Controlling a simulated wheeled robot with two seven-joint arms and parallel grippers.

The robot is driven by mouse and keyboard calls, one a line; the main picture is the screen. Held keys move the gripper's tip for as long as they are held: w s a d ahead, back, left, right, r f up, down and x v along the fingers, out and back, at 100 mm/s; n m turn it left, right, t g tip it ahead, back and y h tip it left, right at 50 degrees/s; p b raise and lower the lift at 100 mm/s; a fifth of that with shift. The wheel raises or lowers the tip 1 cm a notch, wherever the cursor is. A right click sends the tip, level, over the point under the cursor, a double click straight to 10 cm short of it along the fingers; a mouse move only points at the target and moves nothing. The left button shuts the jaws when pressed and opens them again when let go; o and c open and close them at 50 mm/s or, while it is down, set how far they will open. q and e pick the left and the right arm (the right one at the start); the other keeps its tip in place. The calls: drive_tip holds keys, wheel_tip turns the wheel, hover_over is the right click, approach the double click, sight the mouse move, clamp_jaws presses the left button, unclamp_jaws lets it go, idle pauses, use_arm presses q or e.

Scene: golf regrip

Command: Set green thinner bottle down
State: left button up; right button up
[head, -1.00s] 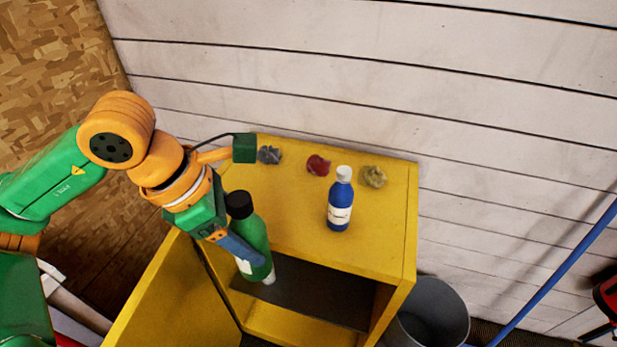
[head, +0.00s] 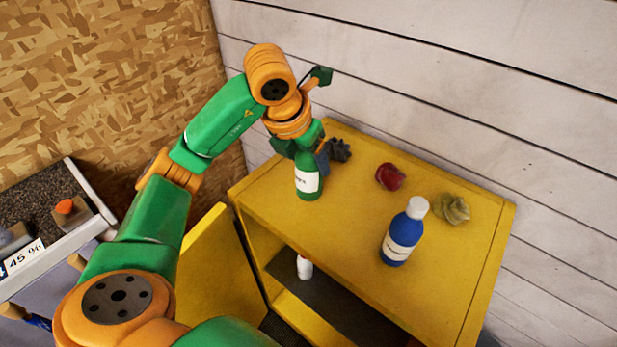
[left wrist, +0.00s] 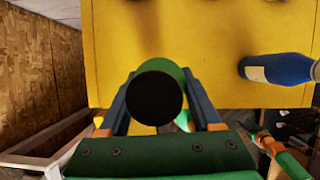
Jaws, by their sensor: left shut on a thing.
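The green thinner bottle (head: 309,180) has a white label and is upright at the left part of the yellow cabinet top (head: 345,205). Its base looks at or just over the surface; I cannot tell whether it touches. My left gripper (head: 318,155) is shut on the bottle's upper part. In the left wrist view the bottle's black cap (left wrist: 154,98) is between the two blue fingers, and the yellow top lies beyond it.
A blue bottle (head: 400,235) with a white cap stands on the right part of the top. Dark (head: 339,150), red (head: 390,177) and yellowish (head: 453,208) crumpled lumps lie along the back. A small white bottle (head: 304,267) stands inside the open cabinet. The middle of the top is clear.

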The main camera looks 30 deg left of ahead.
sight(306, 173)
use_arm(q)
drive_tip(key=w+f, duration=0.1)
drive_tip(key=w+a+f, duration=0.1)
drive_tip(key=f, duration=0.1)
drive_tip(key=shift+a, duration=0.2)
drive_tip(key=shift+s+a+f+p, duration=0.1)
drive_tip(key=shift+f+p, duration=0.1)
drive_tip(key=shift+f, duration=0.3)
drive_tip(key=shift+s+a+f+p, duration=0.1)
drive_tip(key=shift+f+p, duration=0.1)
drive_tip(key=shift+f, duration=0.7)
drive_tip(key=shift+w+f, duration=0.1)
drive_tip(key=shift+f, duration=0.15)
drive_tip(key=o, duration=1.4)
drive_tip(key=shift+r, duration=0.1)
drive_tip(key=p+v, duration=0.2)
drive_tip(key=v, duration=1)
use_arm(e)
wheel_tip(306, 173, up, 2)
drive_tip(key=shift+r, duration=0.2)
